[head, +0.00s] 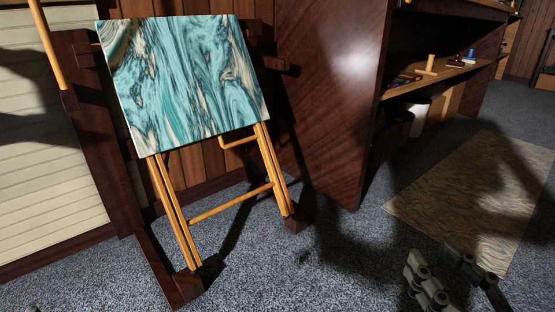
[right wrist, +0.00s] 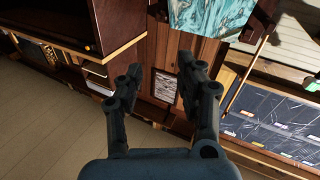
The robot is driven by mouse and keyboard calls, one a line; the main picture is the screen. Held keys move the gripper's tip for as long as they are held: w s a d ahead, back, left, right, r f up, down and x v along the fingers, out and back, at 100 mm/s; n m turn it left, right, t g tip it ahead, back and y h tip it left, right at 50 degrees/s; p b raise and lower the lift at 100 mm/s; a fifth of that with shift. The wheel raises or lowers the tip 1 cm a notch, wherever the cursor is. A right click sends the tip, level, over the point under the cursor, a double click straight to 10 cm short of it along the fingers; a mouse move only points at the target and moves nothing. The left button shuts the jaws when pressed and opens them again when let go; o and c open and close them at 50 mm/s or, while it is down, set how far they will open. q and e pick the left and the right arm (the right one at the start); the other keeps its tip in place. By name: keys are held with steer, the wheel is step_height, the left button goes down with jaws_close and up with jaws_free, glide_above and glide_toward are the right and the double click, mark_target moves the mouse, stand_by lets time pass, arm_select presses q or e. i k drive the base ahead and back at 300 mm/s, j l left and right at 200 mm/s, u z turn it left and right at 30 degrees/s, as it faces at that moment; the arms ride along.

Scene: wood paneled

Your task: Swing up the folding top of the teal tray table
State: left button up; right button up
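The tray table's top (head: 185,80) is a teal, cream and dark marbled panel. In the head view it stands steeply tilted, close to upright, at the upper left. Its light wooden legs (head: 230,204) show below it, close together and leaning against a dark wooden frame. A teal part of the top also shows at the upper edge of the right wrist view (right wrist: 208,14). My right gripper (head: 441,263) is open and empty at the lower right, well apart from the table. Its two spread fingers also show in the right wrist view (right wrist: 160,70).
A dark wooden cabinet (head: 325,90) with open shelves stands right of the table. A patterned mat (head: 470,190) lies on the blue-grey carpet (head: 330,270) at the right. Carpet in front of the table is clear. Dark wooden feet (head: 298,222) stick out by the legs.

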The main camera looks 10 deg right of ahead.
mark_target(178, 82)
steer(key=i+u, duration=0.3)
steer(key=i, duration=0.2)
steer(key=i+l+u, duration=0.25)
steer(key=i, duration=0.25)
steer(key=i+l+u, duration=0.3)
steer(key=i, duration=0.15)
steer(key=j, duration=0.1)
